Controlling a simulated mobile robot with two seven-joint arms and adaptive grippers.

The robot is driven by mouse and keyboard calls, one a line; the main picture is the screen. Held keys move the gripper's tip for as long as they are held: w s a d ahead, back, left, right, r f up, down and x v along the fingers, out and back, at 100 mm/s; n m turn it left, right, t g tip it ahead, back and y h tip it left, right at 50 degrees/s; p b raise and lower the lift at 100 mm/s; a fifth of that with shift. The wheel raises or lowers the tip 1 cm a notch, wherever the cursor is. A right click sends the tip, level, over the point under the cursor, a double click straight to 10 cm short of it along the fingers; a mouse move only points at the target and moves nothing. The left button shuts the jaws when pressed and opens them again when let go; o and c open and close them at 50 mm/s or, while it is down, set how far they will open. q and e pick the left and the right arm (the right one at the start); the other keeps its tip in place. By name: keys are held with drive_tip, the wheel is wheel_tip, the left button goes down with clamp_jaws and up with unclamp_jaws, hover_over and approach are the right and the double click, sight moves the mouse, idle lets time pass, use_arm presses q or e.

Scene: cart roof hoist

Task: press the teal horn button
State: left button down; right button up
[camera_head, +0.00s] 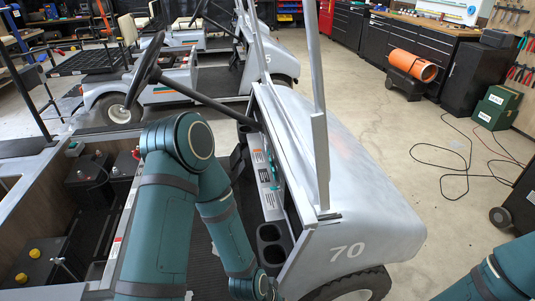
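A small teal patch (258,157) shows on the dash panel of the grey cart numbered 70 (350,225). It may be the horn button, but it is too small to tell for sure. My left arm rises from the lower left, bends at the elbow and reaches down in front of the dash. Its wrist end is at the bottom edge, beside the cup holders, well below the teal patch. My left gripper is not visible. Only part of my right arm shows in the lower right corner, and its gripper is outside the picture.
The steering wheel (145,72) and its column cross above my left arm. A roof post (319,130) stands at the cart's front. Batteries (88,178) sit in the open bay at left. Cables (465,170) lie on the floor at right.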

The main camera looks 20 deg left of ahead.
drive_tip(key=shift+o, duration=0.2)
clamp_jaws()
idle(1.2)
